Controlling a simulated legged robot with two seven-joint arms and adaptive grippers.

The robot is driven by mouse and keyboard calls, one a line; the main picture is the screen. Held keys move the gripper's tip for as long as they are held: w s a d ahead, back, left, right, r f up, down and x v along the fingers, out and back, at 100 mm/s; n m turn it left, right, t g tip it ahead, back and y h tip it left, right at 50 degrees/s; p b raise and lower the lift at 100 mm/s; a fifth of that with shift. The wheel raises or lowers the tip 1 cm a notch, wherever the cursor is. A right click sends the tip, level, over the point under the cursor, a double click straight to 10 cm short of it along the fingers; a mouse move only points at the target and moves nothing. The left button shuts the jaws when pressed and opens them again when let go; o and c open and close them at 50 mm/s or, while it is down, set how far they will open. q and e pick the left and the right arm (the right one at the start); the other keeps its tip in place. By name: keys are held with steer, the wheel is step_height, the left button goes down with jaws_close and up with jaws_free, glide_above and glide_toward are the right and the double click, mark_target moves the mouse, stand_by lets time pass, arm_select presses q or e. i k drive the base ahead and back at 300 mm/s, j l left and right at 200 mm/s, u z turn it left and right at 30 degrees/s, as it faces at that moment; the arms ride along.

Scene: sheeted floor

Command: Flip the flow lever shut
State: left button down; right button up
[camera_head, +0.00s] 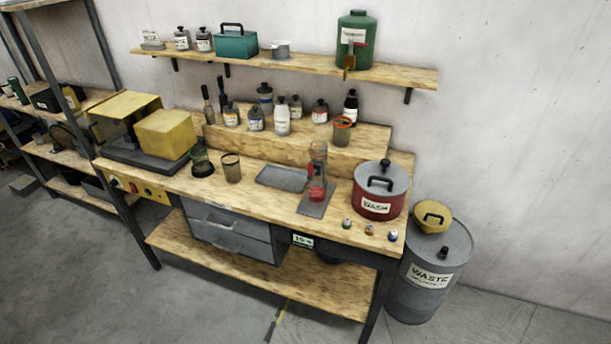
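A green canister (355,32) with a white label stands at the right part of the wall shelf. A brass-coloured tap (348,66) hangs from its front, over the shelf's front edge. A small red part (356,45), which looks like the tap's lever, shows just above it. It is too small to tell whether it is set open or shut. A glass vessel with red contents (317,178) stands on a grey plate on the bench, below and left of the tap. Neither of my grippers is in view.
The wall shelf (290,61) also holds a teal box (236,43) and jars. The workbench (240,205) carries several bottles on a riser, a red WASH pot (380,190) and a yellow machine (165,134). A grey WASTE drum (435,270) stands right. Floor in front is mostly clear.

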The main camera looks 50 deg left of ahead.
mark_target(312, 171)
steer(key=u, duration=1.5)
